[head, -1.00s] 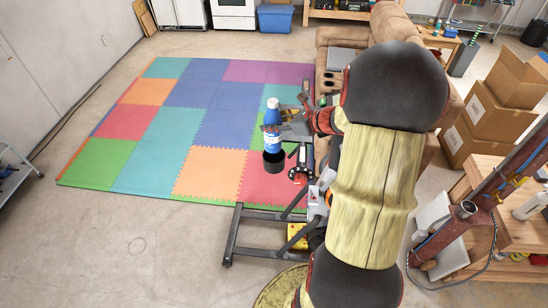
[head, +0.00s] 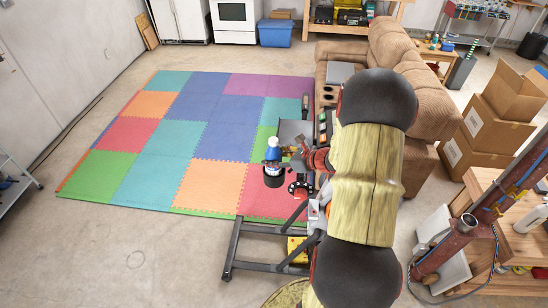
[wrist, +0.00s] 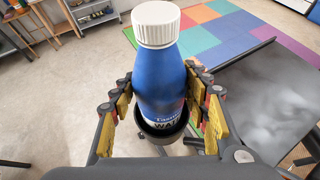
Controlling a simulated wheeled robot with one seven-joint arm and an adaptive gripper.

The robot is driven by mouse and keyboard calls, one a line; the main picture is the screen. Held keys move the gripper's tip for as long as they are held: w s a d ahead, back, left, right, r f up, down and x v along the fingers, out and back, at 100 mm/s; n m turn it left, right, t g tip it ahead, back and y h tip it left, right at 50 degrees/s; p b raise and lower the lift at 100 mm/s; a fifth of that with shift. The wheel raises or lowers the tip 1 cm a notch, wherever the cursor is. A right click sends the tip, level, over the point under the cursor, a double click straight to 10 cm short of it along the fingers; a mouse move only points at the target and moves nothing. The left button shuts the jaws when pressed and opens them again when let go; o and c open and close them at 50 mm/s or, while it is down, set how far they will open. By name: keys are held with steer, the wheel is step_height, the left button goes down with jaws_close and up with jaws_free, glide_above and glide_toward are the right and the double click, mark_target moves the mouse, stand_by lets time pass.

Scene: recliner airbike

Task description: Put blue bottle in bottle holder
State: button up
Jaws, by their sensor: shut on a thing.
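The blue bottle (head: 273,151) with a white cap stands upright with its lower part inside the black round bottle holder (head: 274,178). The holder is at the side of the exercise bike frame. In the wrist view the bottle (wrist: 160,70) is between the two fingers of my gripper (wrist: 160,108), and the holder's dark rim (wrist: 163,133) circles its lower part. My gripper is shut on the bottle. In the head view my gripper (head: 284,155) is small and partly hidden by my arm. The bottle's base is hidden inside the holder.
The bike's dark frame foot (head: 230,250) stands on the concrete floor. A colourful foam mat (head: 180,140) lies behind. A brown recliner (head: 400,50) and cardboard boxes (head: 490,120) are to the right. The floor at left is open.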

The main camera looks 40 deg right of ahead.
steer(key=shift+f, duration=0.1)
steer(key=o, duration=1.7)
steer(key=shift+c, duration=0.2)
